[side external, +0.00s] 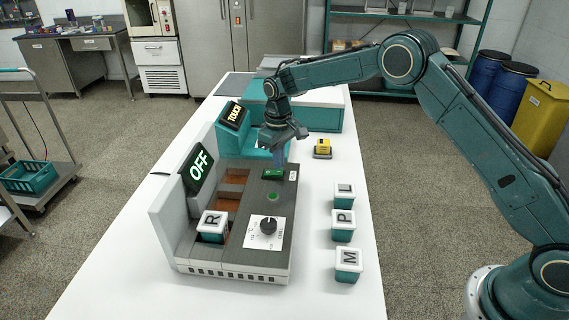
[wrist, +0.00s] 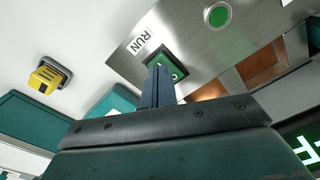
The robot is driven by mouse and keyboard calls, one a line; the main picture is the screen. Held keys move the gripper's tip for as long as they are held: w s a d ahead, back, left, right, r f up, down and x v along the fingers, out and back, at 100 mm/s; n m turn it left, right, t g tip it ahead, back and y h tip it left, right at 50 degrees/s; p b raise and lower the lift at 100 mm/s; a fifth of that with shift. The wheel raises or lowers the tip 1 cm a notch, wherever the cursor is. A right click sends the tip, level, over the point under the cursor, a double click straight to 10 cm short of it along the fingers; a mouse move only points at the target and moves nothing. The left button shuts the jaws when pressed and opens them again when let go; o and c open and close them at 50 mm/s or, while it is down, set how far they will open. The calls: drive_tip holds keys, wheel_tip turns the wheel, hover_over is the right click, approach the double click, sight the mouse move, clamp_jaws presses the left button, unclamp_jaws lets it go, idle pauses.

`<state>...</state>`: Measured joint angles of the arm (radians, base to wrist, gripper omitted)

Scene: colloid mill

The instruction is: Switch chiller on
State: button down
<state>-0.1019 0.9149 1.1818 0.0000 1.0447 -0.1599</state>
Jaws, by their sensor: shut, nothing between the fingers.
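A grey machine (side external: 236,270) with a display (side external: 197,167) reading OFF stands on the white table. The green rocker (wrist: 168,66) also shows there, partly hidden by my fingers. No label reading chiller is legible.
The panel also has a round green button (side external: 273,197) and a black dial (side external: 268,226). Block R (side external: 212,227) sits in the machine's slot. Blocks L (side external: 344,196), P (side external: 343,226) and M (side external: 348,264) stand right.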

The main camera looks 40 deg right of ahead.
drive_tip(key=shift+f, duration=0.85)
idle(0.8)
drive_tip(key=shift+r, duration=3.45)
drive_tip(key=shift+r, duration=0.1)
